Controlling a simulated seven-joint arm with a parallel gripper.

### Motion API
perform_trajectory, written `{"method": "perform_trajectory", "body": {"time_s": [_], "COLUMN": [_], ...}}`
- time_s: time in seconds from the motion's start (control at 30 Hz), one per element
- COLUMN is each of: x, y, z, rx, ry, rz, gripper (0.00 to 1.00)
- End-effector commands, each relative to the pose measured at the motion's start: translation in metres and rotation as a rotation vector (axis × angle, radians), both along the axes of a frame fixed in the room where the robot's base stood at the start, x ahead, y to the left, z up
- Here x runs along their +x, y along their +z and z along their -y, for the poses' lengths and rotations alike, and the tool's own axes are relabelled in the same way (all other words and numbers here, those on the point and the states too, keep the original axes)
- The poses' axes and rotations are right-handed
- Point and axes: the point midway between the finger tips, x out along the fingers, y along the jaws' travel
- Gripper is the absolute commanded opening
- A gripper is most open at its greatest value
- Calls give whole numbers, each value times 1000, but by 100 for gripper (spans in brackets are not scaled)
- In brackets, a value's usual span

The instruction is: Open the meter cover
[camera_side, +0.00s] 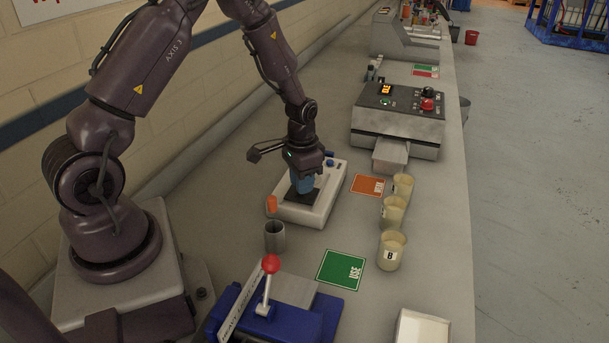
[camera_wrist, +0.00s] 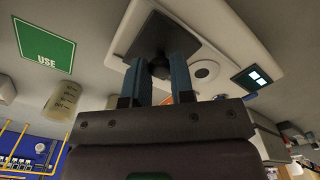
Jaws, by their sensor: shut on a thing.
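The meter is a low white device on the bench, seen below my gripper in the side view (camera_side: 287,212) and across the top of the wrist view (camera_wrist: 215,30). A dark square cover (camera_wrist: 187,38) lies on its top face, with a small dark knob (camera_wrist: 159,68) on it. My gripper (camera_side: 302,192) points down at the cover, and its blue fingers (camera_wrist: 156,64) are shut on the knob, one on each side. The cover appears to lie flat on the meter. The fingers hide part of the knob.
An orange stick in a grey cup (camera_side: 275,237) stands close in front of the meter. Several beakers (camera_side: 391,250) stand to the right, by an orange card (camera_side: 368,186) and a green card (camera_side: 341,270). A blue lever press (camera_side: 285,310) is nearest. A grey machine (camera_side: 398,122) stands behind.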

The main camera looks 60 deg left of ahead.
Motion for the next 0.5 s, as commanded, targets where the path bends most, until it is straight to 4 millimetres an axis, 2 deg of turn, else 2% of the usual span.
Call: {"method": "perform_trajectory", "body": {"time_s": [0.13, 0.17, 0.2, 0.27, 0.5], "x": [1, 1, 1, 1, 1], "y": [1, 1, 1, 1, 1], "z": [0, 0, 0, 0, -1], "rx": [0, 0, 0, 0, 0], "ry": [0, 0, 0, 0, 0], "rz": [1, 1, 1, 1, 0], "gripper": [0, 27, 36, 48, 48]}}
